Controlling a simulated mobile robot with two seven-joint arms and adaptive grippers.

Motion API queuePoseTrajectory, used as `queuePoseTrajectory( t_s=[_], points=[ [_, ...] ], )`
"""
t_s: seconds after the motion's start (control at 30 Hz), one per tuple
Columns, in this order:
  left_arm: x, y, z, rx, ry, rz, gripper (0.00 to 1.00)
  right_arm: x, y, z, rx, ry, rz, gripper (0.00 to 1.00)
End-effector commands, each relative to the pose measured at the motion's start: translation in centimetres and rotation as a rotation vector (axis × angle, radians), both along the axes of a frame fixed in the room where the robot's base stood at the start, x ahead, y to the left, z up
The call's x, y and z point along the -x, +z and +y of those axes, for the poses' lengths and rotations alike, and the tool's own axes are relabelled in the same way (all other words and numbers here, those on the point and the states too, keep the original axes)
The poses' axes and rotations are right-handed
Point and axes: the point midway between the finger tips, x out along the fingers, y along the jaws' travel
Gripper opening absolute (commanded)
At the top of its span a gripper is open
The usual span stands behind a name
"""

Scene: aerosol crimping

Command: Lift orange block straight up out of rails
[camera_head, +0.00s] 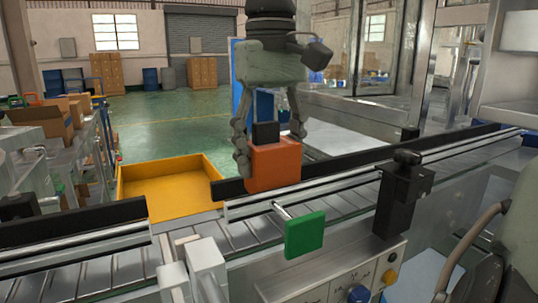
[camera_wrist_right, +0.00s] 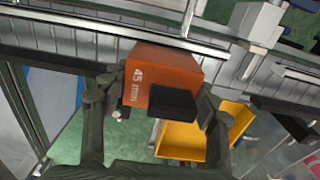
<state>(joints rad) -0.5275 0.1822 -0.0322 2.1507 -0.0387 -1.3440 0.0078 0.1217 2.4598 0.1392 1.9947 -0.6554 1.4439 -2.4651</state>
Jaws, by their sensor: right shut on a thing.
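The orange block (camera_head: 274,166), with a black grip piece (camera_head: 265,134) on it, is upright at the conveyor (camera_head: 235,236). Its lower edge meets the line of the near silver rail (camera_head: 335,184), and it covers part of the far black rail (camera_head: 350,158). I cannot tell whether its base is clear of the rails. My right gripper (camera_head: 268,148) comes down from above with its fingers either side of the block, shut on it. In the right wrist view the block (camera_wrist_right: 185,72) shows a "45 mm" marking between the fingers. My left gripper is not in view.
A yellow bin (camera_head: 165,190) stands on the floor behind the conveyor. A green plate on a rod (camera_head: 305,235) stands on the near side. A black device (camera_head: 403,195) sits to its right. White blocks (camera_head: 190,270) stand at the front left.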

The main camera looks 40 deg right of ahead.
Motion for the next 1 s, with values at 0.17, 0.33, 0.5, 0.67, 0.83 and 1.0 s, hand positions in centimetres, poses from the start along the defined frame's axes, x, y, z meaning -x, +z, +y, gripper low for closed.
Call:
queuePoseTrajectory(
  t_s=[0.17,0.33,0.5,0.67,0.83,1.0],
  points=[
    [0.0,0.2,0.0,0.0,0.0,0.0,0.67,-0.1,0.8,0.0,-0.005,0.001,-0.005,0.22],
    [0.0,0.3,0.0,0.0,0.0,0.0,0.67,-0.1,1.3,0.0,-0.006,0.001,-0.004,0.22],
    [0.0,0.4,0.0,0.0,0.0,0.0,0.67,0.0,1.9,0.0,-0.008,0.001,-0.004,0.22],
    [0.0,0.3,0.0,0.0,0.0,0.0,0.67,0.0,2.4,0.0,-0.008,0.0,-0.004,0.22],
    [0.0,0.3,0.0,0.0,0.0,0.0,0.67,-0.1,2.9,0.0,-0.01,0.0,-0.003,0.22],
    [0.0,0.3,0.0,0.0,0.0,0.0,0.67,-0.1,3.5,0.0,-0.01,0.0,-0.003,0.22]
  ],
)
